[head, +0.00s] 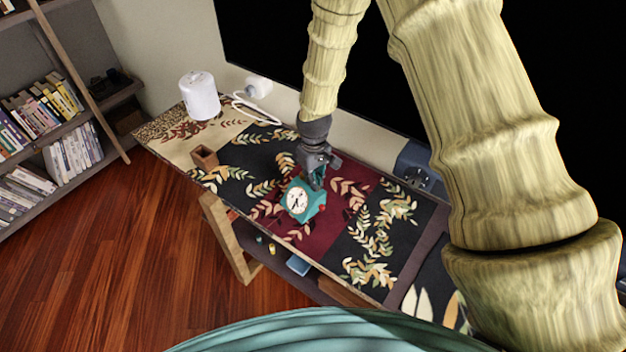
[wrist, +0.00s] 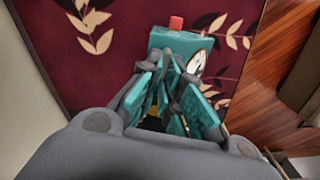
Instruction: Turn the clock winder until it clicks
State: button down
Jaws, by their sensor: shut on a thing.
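The clock (head: 302,204) is a small teal box with a round white dial and dark hands. It stands on the maroon part of the patterned table, its dial facing the front left. In the wrist view the clock (wrist: 180,42) shows a red piece on its top and its dial at the right. My gripper (head: 317,182) is at the back right side of the clock. In the wrist view my gripper (wrist: 168,92) has its fingers close together against the clock's near side. The winder is hidden behind the fingers, and I cannot see its angle.
The long patterned table (head: 262,152) carries a small brown pot (head: 205,157) and a white canister (head: 199,96) at its far left end. A white cord lies by the wall. A bookshelf (head: 65,125) stands at the left. Bare table lies on both sides of the clock.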

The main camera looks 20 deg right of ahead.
jog(key=m, duration=0.4)
jog(key=shift+d+m, duration=0.3)
jog(key=shift+m, duration=0.1)
dwell(0.5)
jog(key=c, duration=1.6)
grip_release()
jog(key=shift+r, duration=0.15)
notch_tip(320, 180, up, 12)
